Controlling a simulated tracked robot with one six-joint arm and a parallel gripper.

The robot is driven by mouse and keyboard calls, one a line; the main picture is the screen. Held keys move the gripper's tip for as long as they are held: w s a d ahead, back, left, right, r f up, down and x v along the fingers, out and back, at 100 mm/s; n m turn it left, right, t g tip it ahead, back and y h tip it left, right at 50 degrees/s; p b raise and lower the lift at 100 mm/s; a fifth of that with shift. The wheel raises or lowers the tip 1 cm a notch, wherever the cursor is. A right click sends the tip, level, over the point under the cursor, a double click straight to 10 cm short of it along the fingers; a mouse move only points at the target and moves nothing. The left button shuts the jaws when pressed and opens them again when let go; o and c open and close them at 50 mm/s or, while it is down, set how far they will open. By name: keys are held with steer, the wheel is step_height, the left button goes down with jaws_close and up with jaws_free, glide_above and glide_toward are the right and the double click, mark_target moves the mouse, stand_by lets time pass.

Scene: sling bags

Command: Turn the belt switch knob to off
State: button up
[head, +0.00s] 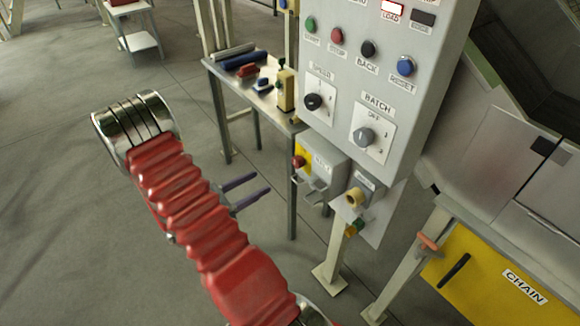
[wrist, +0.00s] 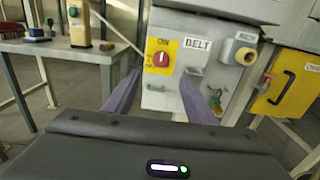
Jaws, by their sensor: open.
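The belt switch is a grey box (wrist: 190,62) labelled BELT with a yellow plate (wrist: 151,80). A red round knob (wrist: 161,59) sits on the plate, just below the word ON; a pale mark shows on its face, but its exact setting is too small to be sure of. In the head view the knob (head: 298,161) shows side-on at the box's left. My gripper (wrist: 160,77) has two purple fingers, spread apart and empty. They point at the box, with the knob between them in the picture and still apart from it. The gripper (head: 262,182) also shows in the head view, left of the box.
The control panel (head: 345,65) with buttons and SPEED and BATCH knobs stands above the box. A yellow stub (head: 354,198) juts out at its right. A metal table (head: 280,115) with tools is at the left. A yellow CHAIN cover (head: 480,287) is at the right.

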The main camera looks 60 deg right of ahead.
mark_target(294, 164)
steer(key=x, duration=1.3)
steer(key=shift+s+d, duration=0.2)
steer(key=shift+d, duration=0.15)
steer(key=shift+c, duration=0.6)
steer(key=shift+a, duration=0.1)
steer(key=c, duration=0.9)
